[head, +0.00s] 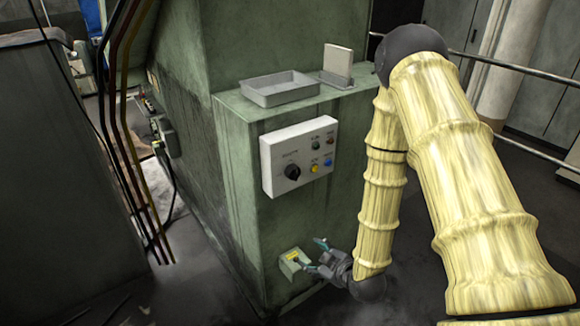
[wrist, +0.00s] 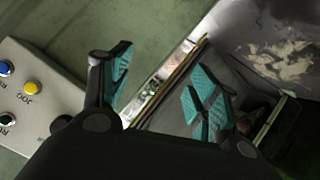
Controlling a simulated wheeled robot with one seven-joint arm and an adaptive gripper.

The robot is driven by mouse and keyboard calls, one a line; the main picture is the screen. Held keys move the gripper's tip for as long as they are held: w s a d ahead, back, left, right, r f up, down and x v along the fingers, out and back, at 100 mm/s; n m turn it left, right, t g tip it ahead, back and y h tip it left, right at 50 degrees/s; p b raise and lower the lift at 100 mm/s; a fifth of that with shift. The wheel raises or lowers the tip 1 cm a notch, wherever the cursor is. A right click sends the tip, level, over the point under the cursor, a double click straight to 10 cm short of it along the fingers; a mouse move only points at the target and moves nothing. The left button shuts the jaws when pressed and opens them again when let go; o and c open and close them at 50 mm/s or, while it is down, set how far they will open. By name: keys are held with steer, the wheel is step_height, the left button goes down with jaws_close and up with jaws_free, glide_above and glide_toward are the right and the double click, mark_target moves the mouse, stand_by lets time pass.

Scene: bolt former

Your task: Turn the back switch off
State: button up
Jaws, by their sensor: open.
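A small pale-green box (head: 294,264) with a yellow label sits low on the front of the green machine. I cannot tell whether it is the back switch, and no switch lever shows clearly. My gripper (head: 315,256) is open just right of this box, its teal-padded fingers pointing toward it. In the wrist view my gripper (wrist: 160,82) is open and holds nothing. A dark part with a bright metal edge (wrist: 165,83) lies between and behind the fingers. I cannot tell whether the fingers touch anything.
A grey control panel (head: 270,160) with a black knob (head: 292,172) and coloured buttons is above my gripper; it also shows in the wrist view (wrist: 35,105). A tray (head: 280,93) rests on the machine ledge. Pipes (head: 125,150) stand left, a railing (head: 520,72) behind right.

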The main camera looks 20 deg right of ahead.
mark_target(297, 175)
steer(key=w+d+r+n+t+y+p, duration=0.1)
steer(key=w+r+n+t, duration=0.25)
steer(key=r, duration=0.55)
steer(key=w+d+r+n+t+y, duration=0.1)
steer(key=w+r+n+t+y, duration=0.1)
steer(key=w+r, duration=0.5)
steer(key=w+a+r, duration=0.1)
steer(key=w+a, duration=0.1)
steer(key=w, duration=0.1)
steer(key=w+a+r+p, duration=0.1)
steer(key=w, duration=0.1)
steer(key=shift+w+r, duration=0.1)
steer(key=shift+r, duration=0.2)
steer(key=shift+w, duration=0.25)
steer(key=shift+m+p, duration=0.85)
steer(key=shift+m, duration=0.4)
steer(key=m+p, duration=0.1)
steer(key=m, duration=0.2)
steer(key=shift+s+f, duration=0.1)
steer(key=shift+m+b, duration=0.5)
steer(key=shift+m, duration=0.6)
steer(key=shift+m+b, duration=0.4)
steer(key=shift+m, duration=1.2)
